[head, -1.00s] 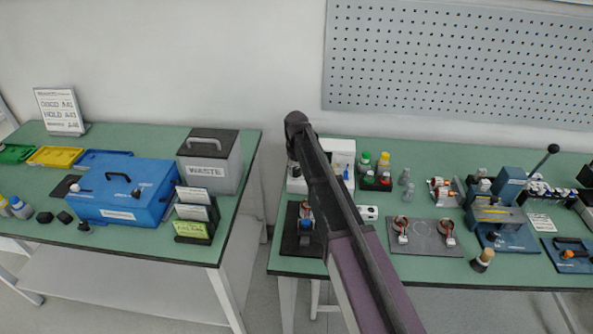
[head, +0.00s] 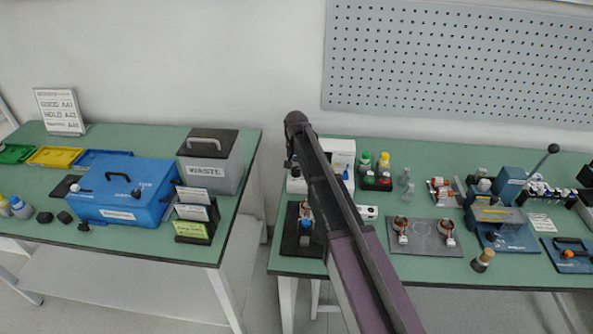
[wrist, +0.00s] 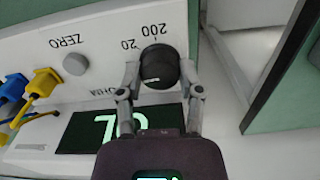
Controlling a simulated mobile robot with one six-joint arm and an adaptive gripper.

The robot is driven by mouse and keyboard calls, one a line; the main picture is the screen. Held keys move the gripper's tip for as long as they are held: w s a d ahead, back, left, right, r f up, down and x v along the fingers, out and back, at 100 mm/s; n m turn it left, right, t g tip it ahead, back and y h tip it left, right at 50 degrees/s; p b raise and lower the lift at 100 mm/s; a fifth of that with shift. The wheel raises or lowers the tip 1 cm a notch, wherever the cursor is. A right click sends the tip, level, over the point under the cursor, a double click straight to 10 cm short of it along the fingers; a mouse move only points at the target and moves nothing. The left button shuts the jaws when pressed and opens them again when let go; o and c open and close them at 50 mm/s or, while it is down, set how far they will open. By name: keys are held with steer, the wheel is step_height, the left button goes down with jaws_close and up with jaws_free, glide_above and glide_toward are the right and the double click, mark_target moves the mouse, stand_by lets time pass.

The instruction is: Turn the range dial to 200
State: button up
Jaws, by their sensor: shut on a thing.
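In the wrist view the range dial (wrist: 158,64) is a round black knob on the white meter (wrist: 110,24). The lettering looks upside down here; "200" and "20" are printed beside the dial. A short pale mark shows on the dial's lower left part, but I cannot tell which value it points to. My gripper (wrist: 160,72) is shut on the dial, one finger on each side. The lit display (wrist: 83,132) shows green digits, partly covered by my gripper.
A grey ZERO knob (wrist: 76,63) sits left of the dial. Yellow (wrist: 43,82) and blue (wrist: 13,87) plugs with leads are at the far left. Bottles (head: 383,162) stand right of the meter. A gap separates the two green benches.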

mark_target(296, 169)
steer(key=m, duration=0.5)
steer(key=shift+d+m, duration=0.1)
steer(key=shift+m, duration=0.2)
steer(key=o, duration=0.8)
steer(key=shift+o, duration=0.2)
step_height(296, 169, up, 6)
steer(key=p, duration=0.6)
steer(key=shift+r+n, duration=0.1)
steer(key=shift+n, duration=0.3)
